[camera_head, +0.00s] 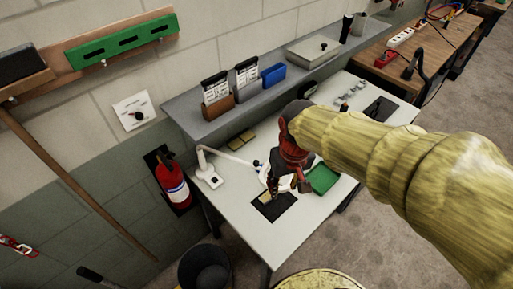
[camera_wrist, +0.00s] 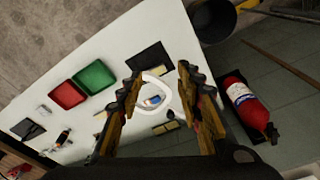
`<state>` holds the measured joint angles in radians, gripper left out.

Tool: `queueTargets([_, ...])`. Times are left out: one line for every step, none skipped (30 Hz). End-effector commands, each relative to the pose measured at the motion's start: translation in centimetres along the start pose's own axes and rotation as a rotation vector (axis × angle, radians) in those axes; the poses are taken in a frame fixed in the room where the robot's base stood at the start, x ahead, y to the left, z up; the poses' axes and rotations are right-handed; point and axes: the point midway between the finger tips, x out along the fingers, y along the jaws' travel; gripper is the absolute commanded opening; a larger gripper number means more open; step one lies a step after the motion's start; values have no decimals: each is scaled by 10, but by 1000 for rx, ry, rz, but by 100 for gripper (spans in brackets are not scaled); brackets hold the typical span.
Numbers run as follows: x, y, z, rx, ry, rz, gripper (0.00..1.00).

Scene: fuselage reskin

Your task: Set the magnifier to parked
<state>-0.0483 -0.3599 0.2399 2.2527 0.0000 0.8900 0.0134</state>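The magnifier (camera_head: 209,177) is a white swing-arm lamp. Its base stands at the left end of the white bench, and its arm reaches right toward my gripper (camera_head: 273,186). In the wrist view its white ring head (camera_wrist: 142,103) shows between the fingers of my gripper (camera_wrist: 159,79), over the bench. The fingers are spread apart, and no grip on the ring shows. I cannot tell whether they touch it. In the head view my gripper and wrist hide much of the ring.
The white bench (camera_head: 239,217) holds a dark mat (camera_head: 274,207), a green tray (camera_head: 323,179) and a red tray (camera_wrist: 67,94). A grey shelf (camera_head: 203,123) runs behind it. A fire extinguisher (camera_head: 173,182) hangs on the wall left of the bench. A dark bin (camera_head: 205,268) stands in front.

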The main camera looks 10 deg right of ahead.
Motion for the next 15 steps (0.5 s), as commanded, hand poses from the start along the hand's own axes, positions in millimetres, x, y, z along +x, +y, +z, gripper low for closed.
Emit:
queueTargets([-8,-2,-12,1,-33,0,36])
queueTargets([-7,-3,-19,3,-49,0,36])
queueTargets([-6,-4,-28,6,-69,1,36])
queueTargets([-4,-5,-35,10,-84,1,36])
queueTargets([-2,-6,-42,13,-99,2,36])
queueTargets([1,-8,-51,17,-117,3,36])
queueTargets([4,-9,-58,21,-131,3,36])
queueTargets([7,-10,-65,26,-146,4,36])
queueTargets([13,-12,-75,34,-163,6,36])
queueTargets([17,-13,-82,40,-175,7,36])
queueTargets([22,-14,-90,46,-185,9,36])
queueTargets([30,-16,-99,58,-198,11,36])
queueTargets([37,-17,-106,66,-205,13,36])
queueTargets([44,-18,-114,75,-210,14,36])
queueTargets([53,-19,-124,90,-213,16,36])
